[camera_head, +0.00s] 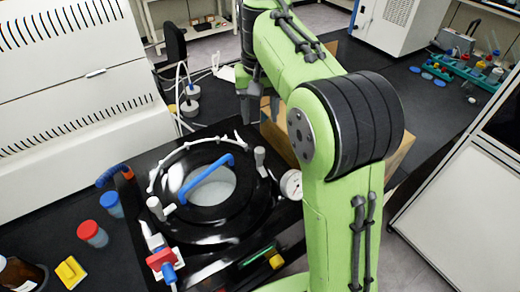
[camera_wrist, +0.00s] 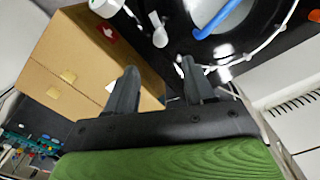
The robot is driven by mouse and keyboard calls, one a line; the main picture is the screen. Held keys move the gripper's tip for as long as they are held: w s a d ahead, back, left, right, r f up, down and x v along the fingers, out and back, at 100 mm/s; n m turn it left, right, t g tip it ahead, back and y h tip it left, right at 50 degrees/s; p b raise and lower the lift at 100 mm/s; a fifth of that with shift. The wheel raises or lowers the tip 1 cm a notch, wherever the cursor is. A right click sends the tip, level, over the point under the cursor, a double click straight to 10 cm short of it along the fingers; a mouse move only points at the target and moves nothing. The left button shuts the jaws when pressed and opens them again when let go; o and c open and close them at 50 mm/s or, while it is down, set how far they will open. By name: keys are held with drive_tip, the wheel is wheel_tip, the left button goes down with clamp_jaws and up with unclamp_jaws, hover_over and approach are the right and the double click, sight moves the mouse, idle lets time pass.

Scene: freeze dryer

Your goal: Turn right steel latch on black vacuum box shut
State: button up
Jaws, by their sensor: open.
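The black vacuum box (camera_head: 141,207) stands on the dark bench, with a round lid and a blue handle (camera_head: 207,178); the handle also shows in the wrist view (camera_wrist: 214,20). The right steel latch (camera_head: 262,161) is a grey knob at the lid's right edge. It appears near the top of the wrist view (camera_wrist: 159,36), beyond my fingertips and apart from them. The left latch (camera_head: 157,208) is at the lid's lower left. My gripper (camera_head: 258,108) is open and empty, behind and above the right latch; both fingers show in the wrist view (camera_wrist: 158,75).
A white-faced gauge (camera_head: 291,184) sits beside the right latch. A cardboard box (camera_wrist: 75,62) stands close to my gripper. Red and blue capped containers (camera_head: 92,233) and a yellow item (camera_head: 71,272) lie left of the vacuum box. A white machine (camera_head: 60,130) stands behind.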

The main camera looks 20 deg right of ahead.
sight(260, 150)
wheel_tip(260, 150, down, 12)
drive_tip(key=b, duration=0.2)
drive_tip(key=shift+w+f+b, duration=0.1)
drive_tip(key=shift+b, duration=0.25)
clamp_jaws()
